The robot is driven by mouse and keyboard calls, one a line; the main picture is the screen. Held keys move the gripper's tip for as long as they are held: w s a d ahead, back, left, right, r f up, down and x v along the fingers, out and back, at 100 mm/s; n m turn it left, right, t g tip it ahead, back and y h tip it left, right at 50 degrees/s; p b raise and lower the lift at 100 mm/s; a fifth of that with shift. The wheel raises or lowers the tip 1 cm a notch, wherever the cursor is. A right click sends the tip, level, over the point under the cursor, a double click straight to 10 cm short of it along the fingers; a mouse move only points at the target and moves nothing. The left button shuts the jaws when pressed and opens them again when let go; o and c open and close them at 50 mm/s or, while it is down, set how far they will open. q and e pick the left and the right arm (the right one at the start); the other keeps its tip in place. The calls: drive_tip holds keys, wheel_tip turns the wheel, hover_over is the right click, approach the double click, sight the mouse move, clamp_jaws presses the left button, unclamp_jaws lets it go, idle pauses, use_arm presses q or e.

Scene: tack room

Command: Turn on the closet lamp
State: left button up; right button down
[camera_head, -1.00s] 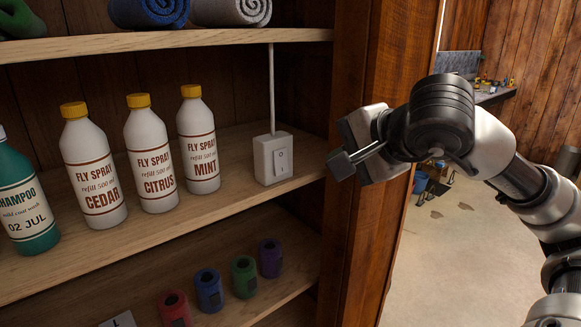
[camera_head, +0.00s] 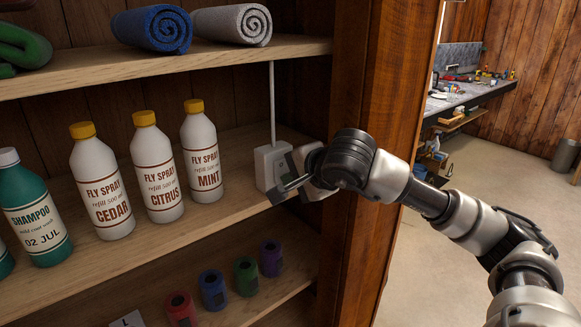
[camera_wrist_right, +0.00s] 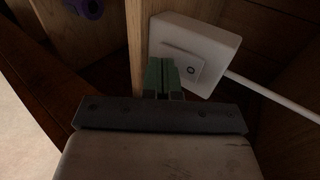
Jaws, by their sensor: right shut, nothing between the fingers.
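A white switch box (camera_head: 266,168) with a rocker stands on the middle shelf at the closet's right end, a white cable rising from it. In the right wrist view the switch box (camera_wrist_right: 205,45) shows its rocker plate with a round mark (camera_wrist_right: 190,70). My right gripper (camera_head: 284,192) is shut and empty, with its fingertips at the box's front. In the right wrist view its fingertips (camera_wrist_right: 163,72) overlap one end of the rocker plate; I cannot tell whether they touch it. They hide part of the switch. My left gripper is not in view. No lamp shows.
Fly spray bottles (camera_head: 203,155) and a green shampoo bottle (camera_head: 35,210) stand left of the switch box. Rolled towels (camera_head: 232,24) lie on the shelf above, and coloured rolls (camera_head: 271,258) sit below. The wooden closet post (camera_head: 372,130) stands close beside my right arm.

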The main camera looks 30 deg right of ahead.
drive_tip(key=shift+w+f, duration=0.1)
drive_tip(key=shift+w, duration=0.25)
drive_tip(key=shift+w+b, duration=0.15)
drive_tip(key=shift+b, duration=0.65)
drive_tip(key=shift+r+p, duration=0.45)
drive_tip(key=shift+r, duration=0.4)
drive_tip(key=shift+f, duration=0.15)
